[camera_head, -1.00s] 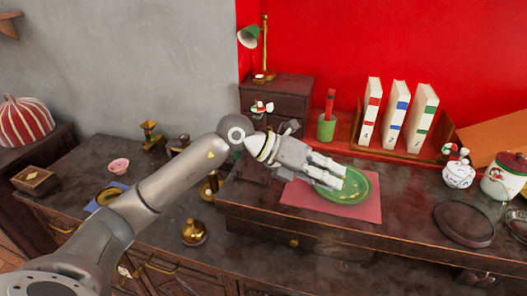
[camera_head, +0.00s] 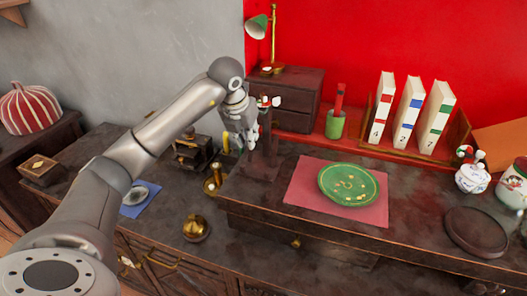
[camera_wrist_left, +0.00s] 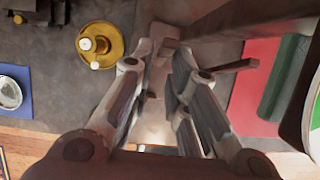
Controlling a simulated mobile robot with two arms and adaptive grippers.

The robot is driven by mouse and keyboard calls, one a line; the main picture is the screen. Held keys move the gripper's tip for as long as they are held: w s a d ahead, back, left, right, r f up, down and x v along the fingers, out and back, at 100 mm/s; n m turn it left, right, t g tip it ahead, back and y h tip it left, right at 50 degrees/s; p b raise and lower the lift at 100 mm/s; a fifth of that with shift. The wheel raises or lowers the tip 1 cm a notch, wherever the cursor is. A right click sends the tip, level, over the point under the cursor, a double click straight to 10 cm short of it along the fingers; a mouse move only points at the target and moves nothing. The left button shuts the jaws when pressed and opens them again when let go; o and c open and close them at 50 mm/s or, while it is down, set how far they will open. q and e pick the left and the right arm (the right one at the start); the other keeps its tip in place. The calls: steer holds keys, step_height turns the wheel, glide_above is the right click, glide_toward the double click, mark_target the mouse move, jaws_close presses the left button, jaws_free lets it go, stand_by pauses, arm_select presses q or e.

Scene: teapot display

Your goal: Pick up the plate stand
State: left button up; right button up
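The plate stand (camera_head: 262,165) is a dark wooden piece with an upright part, at the left end of the raised counter, left of the pink mat. In the left wrist view its dark bars and a peg (camera_wrist_left: 238,66) show at the upper right, close to my fingertips. My left gripper (camera_head: 250,142) points down just beside the stand's upright on its left. Its fingers (camera_wrist_left: 162,48) show a gap between them, and I see no clear grip on the stand. The green plate (camera_head: 349,184) lies flat on the pink mat (camera_head: 300,200). My right gripper is not in view.
Brass pieces (camera_head: 196,228) sit on the lower counter. A green cup (camera_head: 335,126) and numbered books (camera_head: 408,112) stand at the back.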

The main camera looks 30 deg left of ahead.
arm_select(q)
steer(key=x, duration=0.5)
steer(key=shift+w+f+p, duration=0.15)
steer(key=shift+p, duration=0.25)
jaws_close()
